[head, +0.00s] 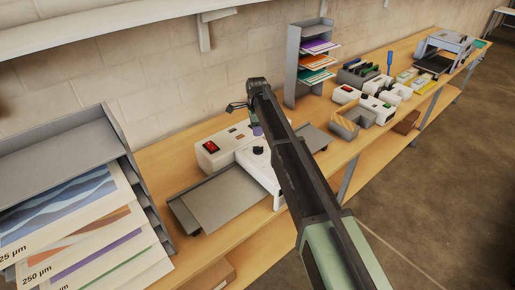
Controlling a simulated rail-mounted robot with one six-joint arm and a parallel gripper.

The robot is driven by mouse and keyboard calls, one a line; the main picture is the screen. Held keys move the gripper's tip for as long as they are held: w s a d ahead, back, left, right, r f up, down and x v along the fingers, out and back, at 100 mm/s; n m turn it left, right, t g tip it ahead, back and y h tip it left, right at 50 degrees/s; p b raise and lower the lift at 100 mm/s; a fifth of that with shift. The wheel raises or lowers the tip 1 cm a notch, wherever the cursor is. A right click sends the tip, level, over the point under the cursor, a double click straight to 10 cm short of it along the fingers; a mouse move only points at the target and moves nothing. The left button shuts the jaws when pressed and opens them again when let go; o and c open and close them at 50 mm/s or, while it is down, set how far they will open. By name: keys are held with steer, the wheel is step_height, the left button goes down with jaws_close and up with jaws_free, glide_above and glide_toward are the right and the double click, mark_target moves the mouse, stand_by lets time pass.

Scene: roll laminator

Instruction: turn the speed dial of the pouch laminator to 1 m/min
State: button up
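The white laminator (222,158) stands on the wooden bench, with a grey tray on its near side and another on its far side. A red lit display or switch (211,146) is on its left end. A black round dial (259,151) sits on its top, close beside my arm; its scale and pointer are too small to read. My arm crosses in front of the laminator and hides part of it.
A grey sorter (60,150) with printed sheets stands at the left, close to the laminator. A grey rack (293,65) with coloured sheets stands behind. Further right are a tan block (345,124), small white devices (378,108) and a larger machine (440,50). A wall shelf (110,22) runs above.

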mark_target(257, 147)
step_height(257, 147, down, 10)
steer(key=b, duration=0.8)
steer(key=shift+r, duration=0.35)
jaws_close()
